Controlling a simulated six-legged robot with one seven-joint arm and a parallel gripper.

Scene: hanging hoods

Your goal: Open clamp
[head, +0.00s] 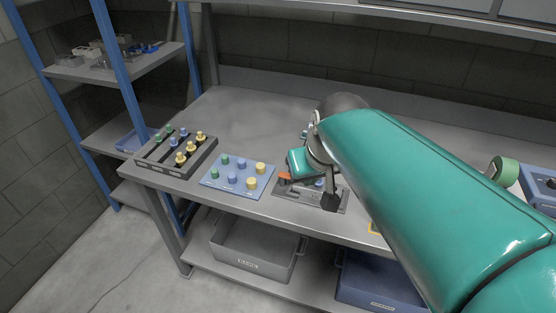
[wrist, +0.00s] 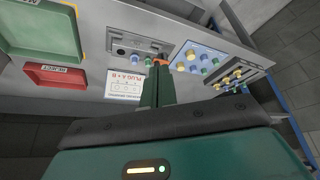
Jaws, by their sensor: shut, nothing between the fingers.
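A grey clamp fixture (head: 341,203) sits on the bench near its front edge, right of a blue peg board. A small orange part (head: 284,176) shows at its left end. In the wrist view the fixture (wrist: 126,44) lies just beyond the fingers, with the orange part (wrist: 160,61) at their tips. My gripper (wrist: 158,70) is shut with nothing between the fingers. The tips look very close to the orange part; whether they touch it I cannot tell. In the head view my arm hides part of the fixture.
The blue board (head: 208,181) with green, blue and yellow knobs stands left of the fixture. A dark rack (head: 148,156) of similar pieces is further left. The wrist view shows a red tray (wrist: 50,67), a green tray (wrist: 8,44) and a printed card (wrist: 123,87). The bench behind is clear.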

